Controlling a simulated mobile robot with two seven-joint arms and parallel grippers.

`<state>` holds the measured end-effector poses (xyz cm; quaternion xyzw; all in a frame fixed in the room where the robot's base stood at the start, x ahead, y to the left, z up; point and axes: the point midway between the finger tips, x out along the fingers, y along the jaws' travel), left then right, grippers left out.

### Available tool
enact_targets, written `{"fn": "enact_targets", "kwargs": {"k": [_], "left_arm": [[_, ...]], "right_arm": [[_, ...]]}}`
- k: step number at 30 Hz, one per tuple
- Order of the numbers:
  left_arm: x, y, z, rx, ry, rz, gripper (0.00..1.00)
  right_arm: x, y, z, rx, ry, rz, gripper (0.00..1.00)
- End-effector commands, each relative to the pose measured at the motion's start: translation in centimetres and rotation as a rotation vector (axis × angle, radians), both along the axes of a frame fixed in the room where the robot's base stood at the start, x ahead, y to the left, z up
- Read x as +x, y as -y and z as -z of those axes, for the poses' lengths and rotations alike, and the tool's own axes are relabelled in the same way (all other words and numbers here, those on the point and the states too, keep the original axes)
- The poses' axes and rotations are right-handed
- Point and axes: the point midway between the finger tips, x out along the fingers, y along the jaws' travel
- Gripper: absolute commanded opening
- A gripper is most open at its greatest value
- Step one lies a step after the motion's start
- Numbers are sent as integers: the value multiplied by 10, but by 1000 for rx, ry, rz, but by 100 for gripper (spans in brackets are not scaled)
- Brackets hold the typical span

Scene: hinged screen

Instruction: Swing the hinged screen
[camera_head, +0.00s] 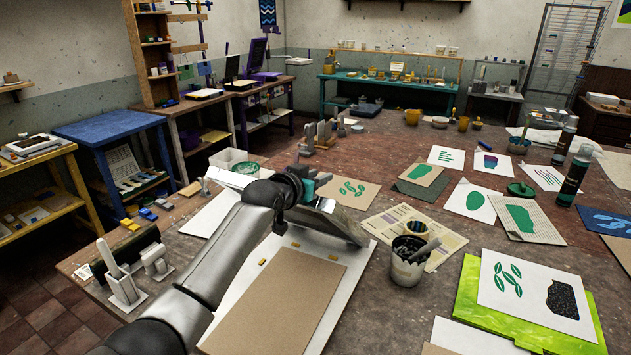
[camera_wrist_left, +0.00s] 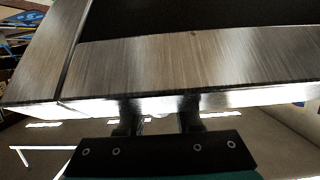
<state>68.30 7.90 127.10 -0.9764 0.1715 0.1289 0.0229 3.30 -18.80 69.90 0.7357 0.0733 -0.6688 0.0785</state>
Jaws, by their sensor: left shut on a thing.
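The hinged screen (camera_head: 335,221) has a metal frame and stands tilted up over a white base board (camera_head: 355,283). A sheet of brown paper (camera_head: 275,305) lies on the board. My left gripper (camera_head: 303,188) is at the near edge of the frame, and its arm hides part of the screen and board. In the left wrist view, the brushed-metal frame (camera_wrist_left: 190,62) fills the upper half, and the left gripper's fingers (camera_wrist_left: 160,118) are shut on its edge. My right gripper is not in view.
A cup of dark ink (camera_head: 407,262) stands right of the board, close to the screen's right end. A grey stand (camera_head: 122,287) and another small holder sit to the left.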

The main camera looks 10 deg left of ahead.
Motion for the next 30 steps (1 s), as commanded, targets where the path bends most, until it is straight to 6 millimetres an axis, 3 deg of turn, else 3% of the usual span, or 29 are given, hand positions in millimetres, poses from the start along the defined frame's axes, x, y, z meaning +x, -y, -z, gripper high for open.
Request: {"fn": "enact_targets", "kwargs": {"k": [7,8,15,30], "left_arm": [[0,1,2,0,-2,2,0],[0,1,2,1,-3,2,34],[0,1,2,1,-3,1,62],[-10,-3,-1,2,-3,1,63]], "right_arm": [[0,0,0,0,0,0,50],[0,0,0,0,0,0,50],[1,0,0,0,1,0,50],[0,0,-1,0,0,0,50]]}}
